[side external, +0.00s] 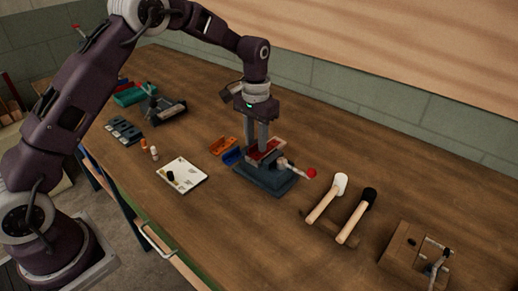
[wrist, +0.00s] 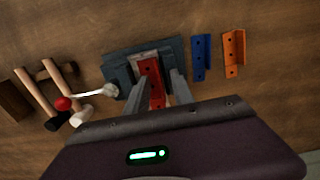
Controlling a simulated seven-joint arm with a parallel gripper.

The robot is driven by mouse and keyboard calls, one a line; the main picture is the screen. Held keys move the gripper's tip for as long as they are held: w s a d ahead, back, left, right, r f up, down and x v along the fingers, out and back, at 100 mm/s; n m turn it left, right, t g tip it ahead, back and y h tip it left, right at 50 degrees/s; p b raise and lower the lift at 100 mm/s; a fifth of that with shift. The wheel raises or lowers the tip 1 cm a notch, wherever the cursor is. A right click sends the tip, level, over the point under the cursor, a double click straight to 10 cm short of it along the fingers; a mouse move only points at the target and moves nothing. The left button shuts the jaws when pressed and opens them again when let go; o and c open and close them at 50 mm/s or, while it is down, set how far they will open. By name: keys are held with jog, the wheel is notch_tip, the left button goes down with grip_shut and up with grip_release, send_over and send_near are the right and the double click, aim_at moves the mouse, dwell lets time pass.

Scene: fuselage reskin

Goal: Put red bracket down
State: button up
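The red bracket (wrist: 152,82) lies in the grey-blue vise-like fixture (wrist: 119,70), on a pale plate. In the side external view the red bracket (side external: 262,154) shows under my gripper (side external: 262,147). My gripper points down, with its two fingers apart, one on each side of the bracket. In the wrist view my gripper (wrist: 159,78) shows a gap between the right finger and the bracket. The left finger partly overlaps the bracket's edge, so contact there is unclear. The fixture (side external: 262,181) has a lever with a red knob (side external: 311,173) sticking out to the right.
A blue bracket (wrist: 200,57) and an orange bracket (wrist: 234,54) lie beside the fixture. Two mallets (side external: 327,198) rest to its right, with a wooden block (side external: 405,262) beyond. A white card (side external: 185,178) lies to the left.

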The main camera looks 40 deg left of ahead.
grip_shut()
dwell(1.4)
